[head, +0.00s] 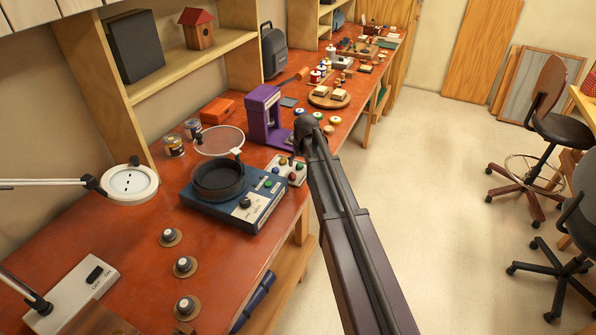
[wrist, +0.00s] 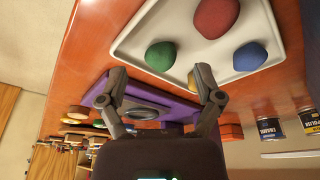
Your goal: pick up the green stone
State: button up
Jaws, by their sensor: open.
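The green stone (wrist: 160,55) is a smooth, rounded lump near one edge of a white tray (wrist: 125,46) in the wrist view. My gripper (wrist: 162,72) is open and empty. Its two fingertips are spread to either side of the green stone in the picture, and I see no contact. A red stone (wrist: 216,17) and a blue stone (wrist: 250,56) lie in the same tray. In the head view the tray (head: 303,181) shows small beyond the blue device, and my arm hides part of that area.
A purple press (head: 263,118) stands just behind the tray, and a blue device with a black bowl (head: 218,178) stands to its left. Cans (head: 174,146) and an orange box (head: 217,110) are near the wall.

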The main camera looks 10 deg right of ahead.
jog(key=shift+b+x, duration=0.5)
jog(key=shift+x, duration=0.3)
jog(key=c, duration=1.1)
